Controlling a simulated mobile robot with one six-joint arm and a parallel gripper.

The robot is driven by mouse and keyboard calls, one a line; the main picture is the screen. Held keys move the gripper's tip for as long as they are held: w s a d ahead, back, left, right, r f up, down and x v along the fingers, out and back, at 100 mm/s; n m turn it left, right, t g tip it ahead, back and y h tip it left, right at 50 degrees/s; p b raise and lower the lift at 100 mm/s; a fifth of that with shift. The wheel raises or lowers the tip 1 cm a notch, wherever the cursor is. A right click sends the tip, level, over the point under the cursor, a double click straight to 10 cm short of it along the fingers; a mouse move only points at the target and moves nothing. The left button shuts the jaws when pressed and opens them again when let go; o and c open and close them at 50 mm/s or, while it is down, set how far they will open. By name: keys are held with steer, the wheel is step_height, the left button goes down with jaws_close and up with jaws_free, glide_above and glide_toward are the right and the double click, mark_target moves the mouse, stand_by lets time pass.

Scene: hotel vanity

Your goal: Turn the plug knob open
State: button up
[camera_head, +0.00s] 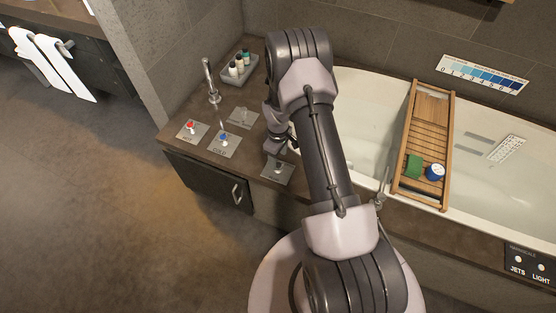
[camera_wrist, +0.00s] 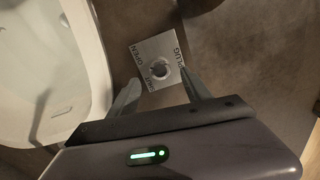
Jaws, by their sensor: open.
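The plug knob (camera_wrist: 160,70) is a small round metal knob on a square grey plate (camera_wrist: 148,52) marked PLUG, OPEN and SHUT in the wrist view. The plate also shows in the head view (camera_head: 273,176), on the dark tub deck just below my gripper. My gripper (camera_wrist: 161,78) is open, with one finger on each side of the knob in the wrist view. I cannot tell whether the fingers are level with the knob or above it, and I see no contact. The knob's exact setting is too small to read.
The bathtub (camera_head: 360,185) lies right of the plate, with a wooden caddy (camera_head: 411,137) across it. On the deck to the left are a red knob (camera_head: 191,125), a blue knob (camera_head: 223,138), another plate (camera_head: 243,118), a spout (camera_head: 209,80) and a bottle tray (camera_head: 228,78).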

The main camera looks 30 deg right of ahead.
mark_target(278, 165)
step_height(278, 165, up, 13)
steer(key=p, duration=0.3)
steer(key=shift+p, duration=0.35)
steer(key=shift+f, duration=0.1)
